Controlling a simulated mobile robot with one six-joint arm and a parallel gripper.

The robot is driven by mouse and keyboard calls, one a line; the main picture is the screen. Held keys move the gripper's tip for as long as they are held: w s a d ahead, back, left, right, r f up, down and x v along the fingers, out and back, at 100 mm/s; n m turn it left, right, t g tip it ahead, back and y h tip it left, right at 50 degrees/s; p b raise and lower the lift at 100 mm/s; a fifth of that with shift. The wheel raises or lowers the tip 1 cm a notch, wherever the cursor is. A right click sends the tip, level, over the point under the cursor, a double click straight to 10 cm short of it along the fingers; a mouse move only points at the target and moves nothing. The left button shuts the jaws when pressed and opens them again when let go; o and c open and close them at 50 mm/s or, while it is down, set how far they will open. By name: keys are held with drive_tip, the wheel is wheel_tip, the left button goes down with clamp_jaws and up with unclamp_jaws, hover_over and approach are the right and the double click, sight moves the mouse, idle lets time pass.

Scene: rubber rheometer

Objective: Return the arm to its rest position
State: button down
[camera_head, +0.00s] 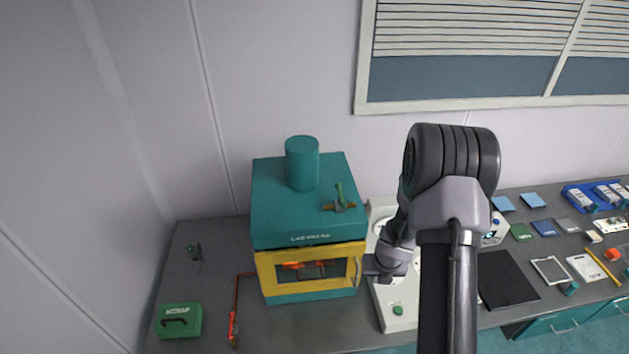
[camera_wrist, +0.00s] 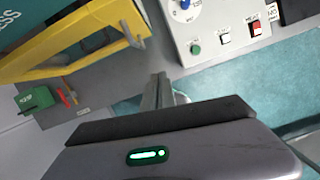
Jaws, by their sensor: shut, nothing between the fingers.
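My gripper (camera_head: 366,267) is at the right edge of the yellow-framed door (camera_head: 262,272), close to its grey handle (camera_head: 357,271). In the wrist view my gripper (camera_wrist: 159,82) has its fingers together with nothing between them. There the yellow door (camera_wrist: 75,62) lies at upper left, and the fingers appear apart from it. The teal rheometer (camera_head: 275,211) stands on the bench, and its door looks closed. Orange parts (camera_head: 302,266) show through the window. My arm hides part of the white control panel (camera_head: 398,318).
The grey bench (camera_head: 205,270) carries a green case (camera_head: 178,320) at left and a red-handled tool (camera_head: 233,326) before the machine. A dark mat (camera_head: 508,280), clipboards (camera_head: 550,269) and a blue tray (camera_head: 574,195) are at right.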

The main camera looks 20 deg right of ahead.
drive_tip(key=s+a+f+n+t+y+b, duration=0.1)
drive_tip(key=s+a+f+n+b, duration=0.1)
drive_tip(key=s+a+n+b, duration=0.4)
drive_tip(key=s+a+f+n+t+y+b, duration=0.1)
drive_tip(key=s+a+f+n+b, duration=0.2)
drive_tip(key=n+b, duration=1.4)
drive_tip(key=s+a+f+n+t+b, duration=0.1)
drive_tip(key=s+a+f+n+b, duration=0.1)
drive_tip(key=s+a+n+b, duration=0.8)
drive_tip(key=a+n+b, duration=0.2)
drive_tip(key=b, duration=0.7)
drive_tip(key=shift+s+a+f+y+b, duration=0.15)
drive_tip(key=shift+a+f+y+b, duration=0.15)
drive_tip(key=shift+y, duration=0.1)
